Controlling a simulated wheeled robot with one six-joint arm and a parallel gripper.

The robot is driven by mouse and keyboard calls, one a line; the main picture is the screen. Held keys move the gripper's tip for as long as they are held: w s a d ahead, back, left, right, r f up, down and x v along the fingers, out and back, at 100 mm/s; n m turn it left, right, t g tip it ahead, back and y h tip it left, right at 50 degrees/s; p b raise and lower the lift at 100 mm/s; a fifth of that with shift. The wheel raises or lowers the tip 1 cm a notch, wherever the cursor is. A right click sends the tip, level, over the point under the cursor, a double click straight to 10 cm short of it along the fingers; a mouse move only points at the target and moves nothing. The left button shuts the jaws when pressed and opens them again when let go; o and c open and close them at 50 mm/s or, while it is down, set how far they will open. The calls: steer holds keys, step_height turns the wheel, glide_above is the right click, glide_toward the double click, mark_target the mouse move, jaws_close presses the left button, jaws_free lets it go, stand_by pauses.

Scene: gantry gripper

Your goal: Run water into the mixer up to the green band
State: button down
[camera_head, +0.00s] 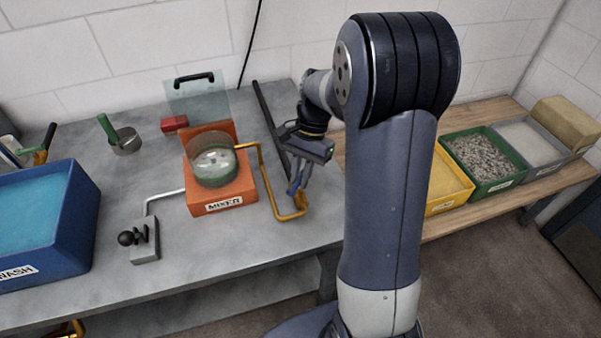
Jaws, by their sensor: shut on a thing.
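The orange mixer (221,188) stands mid-bench with a clear drum (212,165) on top. A yellow crank (269,192) runs from the mixer's right side. My gripper (297,190) points down at the crank's outer end and is shut on its handle; the fingertips are small and partly merged with it. A grey valve block (144,243) with black knobs (128,238) stands front left, its thin pipe (160,195) leading to the mixer.
A blue wash tub (82,225) stands at the left. A metal scoop (127,141) with green handle and a red block (174,124) lie behind. A clear panel with black handle (194,78) stands at the back. Yellow, green and grey bins (487,183) stand on the right-hand shelf.

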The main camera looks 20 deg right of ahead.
steer(key=c, duration=1.4)
jaws_free()
steer(key=shift+o, duration=0.2)
steer(key=v, duration=1)
steer(key=shift+r, duration=0.4)
steer(key=shift+d, duration=0.1)
